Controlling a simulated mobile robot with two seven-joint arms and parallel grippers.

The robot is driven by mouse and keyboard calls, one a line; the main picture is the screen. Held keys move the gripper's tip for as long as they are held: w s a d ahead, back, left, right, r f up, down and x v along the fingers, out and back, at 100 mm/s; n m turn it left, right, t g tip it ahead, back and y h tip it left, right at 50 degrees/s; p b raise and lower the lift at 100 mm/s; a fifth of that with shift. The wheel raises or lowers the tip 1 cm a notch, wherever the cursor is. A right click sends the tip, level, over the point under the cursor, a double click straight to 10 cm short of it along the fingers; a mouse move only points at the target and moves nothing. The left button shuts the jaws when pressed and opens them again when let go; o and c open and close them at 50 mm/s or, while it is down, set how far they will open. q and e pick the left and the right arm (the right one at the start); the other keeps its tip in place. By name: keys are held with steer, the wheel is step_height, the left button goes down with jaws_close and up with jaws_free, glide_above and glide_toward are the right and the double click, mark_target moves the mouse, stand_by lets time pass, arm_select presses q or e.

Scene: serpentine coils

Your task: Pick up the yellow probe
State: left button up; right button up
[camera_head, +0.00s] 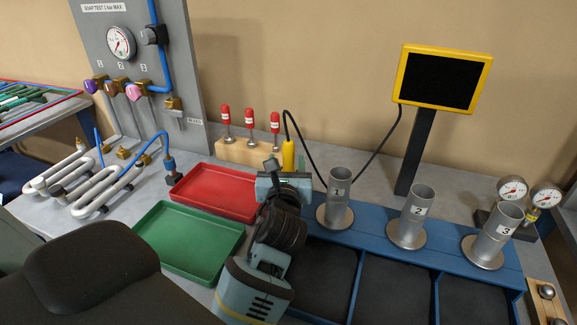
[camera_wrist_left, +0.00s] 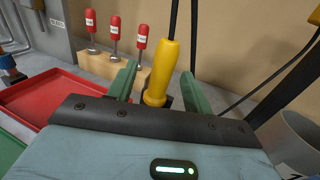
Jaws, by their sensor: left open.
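The yellow probe (camera_head: 288,154) stands upright at the back of the table, right of the red-handled tools, with a black cable rising from its top. It also shows in the left wrist view (camera_wrist_left: 161,72). My left gripper (camera_head: 272,163) is open beside the probe in the head view. In the left wrist view its two green fingers (camera_wrist_left: 156,82) stand on either side of the probe's lower part, with gaps visible. My right gripper is not in view.
Red-handled tools (camera_head: 249,124) stand in a wooden block (camera_head: 232,150) to the left. A red tray (camera_head: 205,170) and green tray (camera_head: 165,235) lie nearby. Numbered metal cylinders (camera_head: 338,190) stand to the right. The probe's cable runs toward a yellow-framed monitor (camera_head: 442,78).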

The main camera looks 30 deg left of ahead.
arm_select(q)
steer(key=shift+d+x, duration=0.1)
steer(key=shift+x, duration=1.35)
steer(key=shift+d+x, duration=0.15)
steer(key=shift+x, duration=1.3)
steer(key=shift+w+r, duration=0.1)
steer(key=shift+r, duration=0.05)
jaws_close()
